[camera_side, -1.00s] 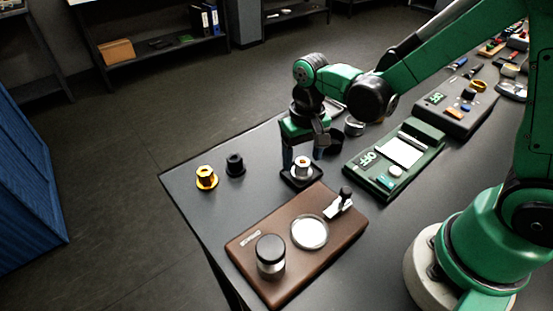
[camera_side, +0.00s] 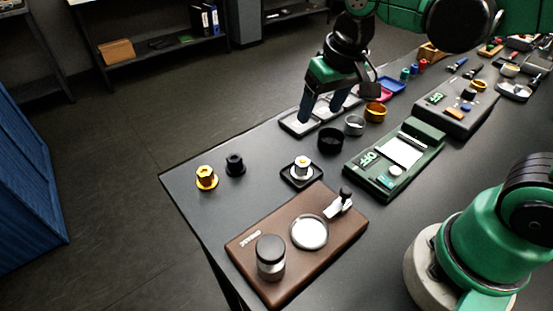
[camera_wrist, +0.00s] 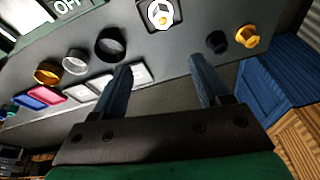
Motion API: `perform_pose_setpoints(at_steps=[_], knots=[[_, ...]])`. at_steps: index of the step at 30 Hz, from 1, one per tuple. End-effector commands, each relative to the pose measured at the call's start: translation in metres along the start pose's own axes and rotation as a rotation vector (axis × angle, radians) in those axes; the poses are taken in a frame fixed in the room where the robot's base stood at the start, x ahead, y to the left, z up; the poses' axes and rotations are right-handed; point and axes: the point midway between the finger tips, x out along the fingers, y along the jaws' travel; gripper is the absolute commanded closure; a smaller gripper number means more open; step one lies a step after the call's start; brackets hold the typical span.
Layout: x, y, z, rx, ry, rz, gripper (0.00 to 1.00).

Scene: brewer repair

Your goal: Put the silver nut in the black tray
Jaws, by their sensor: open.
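The silver nut (camera_side: 302,163) stands upright on a small square black tray (camera_side: 289,178), in front of the round cups. In the wrist view the nut (camera_wrist: 160,13) shows at the top edge, within the dark tray (camera_wrist: 144,24). My gripper (camera_side: 319,110) is open, with its two blue fingers apart and nothing between them. It is raised over the pale square trays, behind the nut and well away from it.
A gold nut (camera_side: 206,178) and a black nut (camera_side: 235,165) stand at the left. Black (camera_side: 331,141), grey (camera_side: 355,126) and gold (camera_side: 375,112) round cups stand near my gripper. A brown board (camera_side: 260,255) lies in front, a green scale (camera_side: 376,184) at right.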

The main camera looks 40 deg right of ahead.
Motion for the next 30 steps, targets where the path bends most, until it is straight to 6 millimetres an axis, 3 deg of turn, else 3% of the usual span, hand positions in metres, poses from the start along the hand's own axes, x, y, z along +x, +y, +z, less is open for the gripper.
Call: perform_pose_setpoints(at_steps=[6, 10, 30], knots=[[-0.003, 0.013, 0.018, -0.109, 0.257, -0.021, 0.31], [-0.002, 0.017, 0.021, -0.146, 0.341, -0.018, 0.31], [-0.002, 0.017, 0.021, -0.156, 0.365, -0.016, 0.31]])
